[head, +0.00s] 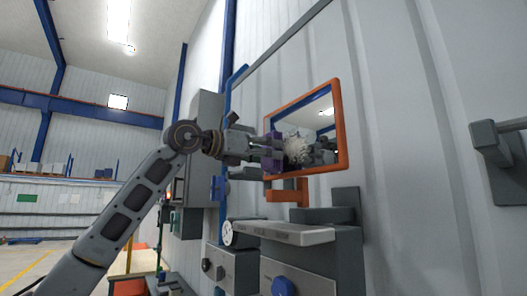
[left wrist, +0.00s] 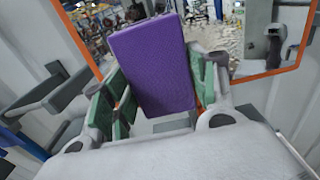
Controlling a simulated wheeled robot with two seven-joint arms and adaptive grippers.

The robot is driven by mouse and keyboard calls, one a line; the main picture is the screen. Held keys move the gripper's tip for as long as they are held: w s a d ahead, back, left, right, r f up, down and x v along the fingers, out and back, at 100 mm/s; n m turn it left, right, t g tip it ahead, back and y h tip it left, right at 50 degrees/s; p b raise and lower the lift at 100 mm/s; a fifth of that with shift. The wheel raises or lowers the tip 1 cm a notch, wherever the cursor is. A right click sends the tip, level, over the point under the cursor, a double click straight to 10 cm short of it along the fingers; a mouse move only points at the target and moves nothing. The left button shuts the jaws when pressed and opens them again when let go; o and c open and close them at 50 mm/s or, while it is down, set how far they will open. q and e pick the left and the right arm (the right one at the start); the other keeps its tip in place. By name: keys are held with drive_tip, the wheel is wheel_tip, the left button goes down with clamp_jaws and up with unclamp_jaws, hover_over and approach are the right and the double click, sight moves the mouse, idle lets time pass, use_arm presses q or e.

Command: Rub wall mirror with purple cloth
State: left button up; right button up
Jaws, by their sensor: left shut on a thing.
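The wall mirror (head: 292,122) has an orange frame and hangs on the pale wall right of centre in the head view. Its glass also shows in the left wrist view (left wrist: 262,28). A whitish speckled patch (head: 298,150) shows on the glass, and it appears behind the cloth in the wrist view (left wrist: 222,36). My left gripper (head: 262,151) is shut on the purple cloth (left wrist: 152,65), a flat rectangular pad between its green-lined fingers. The cloth is held up in front of the mirror's left part, close to the glass; I cannot tell whether it touches. My right gripper is not in view.
An orange bracket (head: 288,194) sits below the mirror. Under it a grey ledge (head: 285,232) juts from the wall, with grey boxes with knobs (head: 283,287) lower down. A grey fixture (head: 497,150) stands out at the far right.

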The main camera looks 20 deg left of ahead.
sight(290, 152)
use_arm(q)
drive_tip(key=shift+w+d, duration=0.15)
idle(0.8)
drive_tip(key=shift+w+d+p, duration=0.3)
drive_tip(key=shift+w+p, duration=0.05)
drive_tip(key=shift+w, duration=0.05)
idle(0.5)
drive_tip(key=shift+w+d, duration=0.2)
drive_tip(key=shift+w, duration=0.05)
idle(0.4)
drive_tip(key=shift+s+d, duration=0.4)
drive_tip(key=shift+d, duration=0.05)
drive_tip(key=shift+s+d+b, duration=0.45)
drive_tip(key=shift+s+d, duration=0.25)
drive_tip(key=shift+d, duration=0.2)
